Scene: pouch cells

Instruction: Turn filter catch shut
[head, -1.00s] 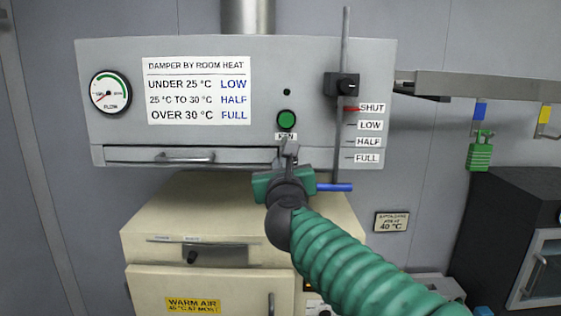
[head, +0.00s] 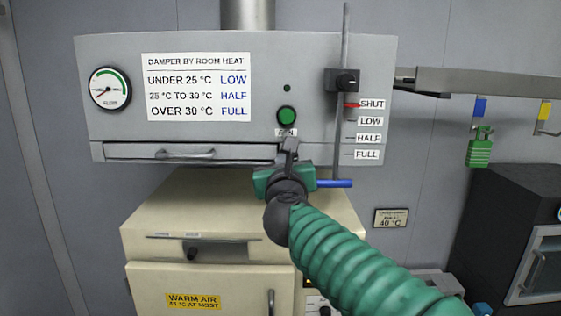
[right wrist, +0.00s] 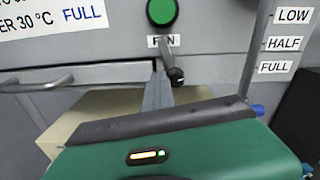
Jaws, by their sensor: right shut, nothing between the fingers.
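The filter drawer front (head: 130,152) is a grey strip with a bar handle along the bottom of the hood. At its right end, the catch (right wrist: 172,62), a small grey lever with a dark knob, slants down and slightly right below the green button. It partly covers the FAN label. My right gripper (head: 290,150) is shut and empty just in front of the catch. In the right wrist view its fingertips (right wrist: 157,80) are close to the left of the knob; I cannot tell if they touch. My left gripper is not in view.
The green fan button (head: 286,116) is just above. To the right, a damper rod (head: 342,140) with a blue handle (head: 335,184) hangs by the SHUT, LOW, HALF and FULL labels. A cream warm-air cabinet (head: 170,215) stands below. A round flow gauge (head: 109,90) is at left.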

